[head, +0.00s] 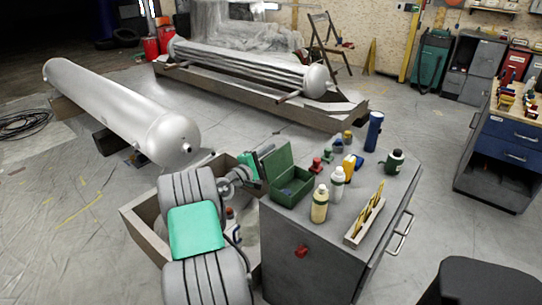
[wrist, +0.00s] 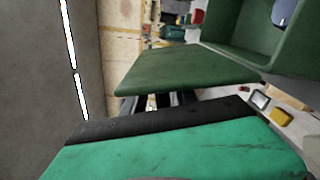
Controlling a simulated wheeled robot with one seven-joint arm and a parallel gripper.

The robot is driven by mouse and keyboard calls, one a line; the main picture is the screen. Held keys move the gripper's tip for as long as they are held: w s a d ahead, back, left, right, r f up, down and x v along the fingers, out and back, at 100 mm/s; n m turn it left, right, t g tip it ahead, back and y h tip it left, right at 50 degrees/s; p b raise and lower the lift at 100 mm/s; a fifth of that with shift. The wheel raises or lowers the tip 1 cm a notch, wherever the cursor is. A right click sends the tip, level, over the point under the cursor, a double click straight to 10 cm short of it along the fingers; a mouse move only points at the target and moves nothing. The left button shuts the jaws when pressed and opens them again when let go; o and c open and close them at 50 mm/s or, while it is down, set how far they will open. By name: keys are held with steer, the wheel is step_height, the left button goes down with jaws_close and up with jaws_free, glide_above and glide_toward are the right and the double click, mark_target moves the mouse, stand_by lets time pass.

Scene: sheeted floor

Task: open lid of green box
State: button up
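The green box (head: 293,191) stands on the grey cabinet near its left edge. Its lid (head: 279,165) is raised, standing up from the box, and the box is open at the top. In the wrist view the lid (wrist: 185,70) is a dark green panel across the middle, with the open box (wrist: 290,50) at upper right. My gripper (head: 263,152) is at the left of the raised lid, very close to it. The wrist view shows its green and black part (wrist: 165,122) just below the lid. The fingertips are not clear, and contact cannot be told.
Bottles (head: 320,204), a yellow container (head: 349,164), a blue cylinder (head: 374,131) and a tray of yellow tools (head: 365,221) crowd the grey cabinet top (head: 291,222). An open-topped bin (head: 146,236) stands left of the cabinet. A large tank (head: 120,108) lies behind it.

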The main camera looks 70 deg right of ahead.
steer(key=v, duration=0.8)
steer(key=shift+r, duration=0.1)
steer(key=w+a+r+m+t+y+p, duration=0.2)
steer(key=w+a+r+t+y+p, duration=0.2)
steer(key=w+a, duration=0.6)
steer(key=w+a+r+m+t+y+p, duration=0.1)
steer(key=w+a+r+t+y+p, duration=0.45)
steer(key=a, duration=0.95)
steer(key=a+r+n+y+p, duration=0.15)
steer(key=a+y, duration=0.35)
steer(key=a, duration=1.6)
steer(key=s+a+r+n+y+p, duration=0.1)
steer(key=s+a+y, duration=0.1)
steer(key=s+a, duration=0.6)
steer(key=a, duration=0.3)
steer(key=shift+a+r+g+y+p, duration=0.25)
steer(key=shift+a+g+y+p, duration=0.05)
steer(key=shift+a+g+y, duration=0.1)
